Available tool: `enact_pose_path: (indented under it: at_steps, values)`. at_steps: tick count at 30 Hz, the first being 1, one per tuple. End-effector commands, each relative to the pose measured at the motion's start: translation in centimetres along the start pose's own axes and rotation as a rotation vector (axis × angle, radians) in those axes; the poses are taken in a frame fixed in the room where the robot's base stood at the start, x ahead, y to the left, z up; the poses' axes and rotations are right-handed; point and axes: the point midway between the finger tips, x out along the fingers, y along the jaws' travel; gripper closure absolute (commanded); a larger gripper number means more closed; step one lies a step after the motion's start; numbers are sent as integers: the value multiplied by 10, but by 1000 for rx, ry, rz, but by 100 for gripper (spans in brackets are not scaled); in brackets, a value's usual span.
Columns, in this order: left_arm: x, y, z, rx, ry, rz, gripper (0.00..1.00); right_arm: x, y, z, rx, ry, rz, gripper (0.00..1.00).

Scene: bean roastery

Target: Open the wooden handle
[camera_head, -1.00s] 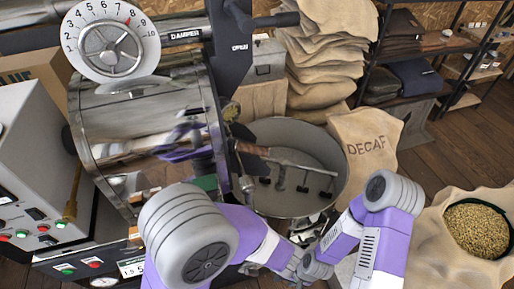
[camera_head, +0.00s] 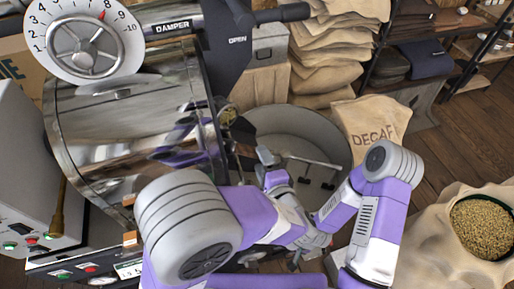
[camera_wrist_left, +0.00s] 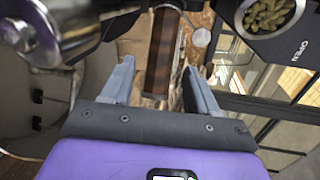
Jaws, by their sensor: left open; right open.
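The wooden handle (camera_wrist_left: 162,52) shows in the left wrist view as a brown bar standing upright in the picture. It lies between the two grey fingers of my left gripper (camera_wrist_left: 158,80). The fingers are open, with a gap on both sides of the handle, and I see no contact. In the head view, my left gripper (camera_head: 265,160) is beside the roaster front, over the cooling pan. The handle is mostly hidden behind it there. My right gripper (camera_head: 298,257) is low in the head view, partly hidden by arm links, away from the handle.
The shiny roaster drum (camera_head: 135,125) with a numbered damper dial (camera_head: 85,38) stands at the left. The round cooling pan (camera_head: 325,128) is behind the gripper. A DECAF sack (camera_head: 372,125) and an open bean sack (camera_head: 485,228) stand to the right.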

Motion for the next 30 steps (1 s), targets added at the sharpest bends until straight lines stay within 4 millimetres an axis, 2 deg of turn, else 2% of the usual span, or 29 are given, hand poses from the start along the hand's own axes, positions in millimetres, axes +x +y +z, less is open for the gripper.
enact_pose_path:
  at_steps: [3,9,19,30]
  values:
    - [21,1,1,0,-4,1,41,0,0,0,0,0,0,57]
    - [41,0,0,0,-2,1,41,0,0,0,0,0,0,57]
    - [45,0,0,1,0,0,41,0,0,0,0,1,0,57]
    - [45,0,0,1,0,1,97,0,0,0,0,0,0,57]
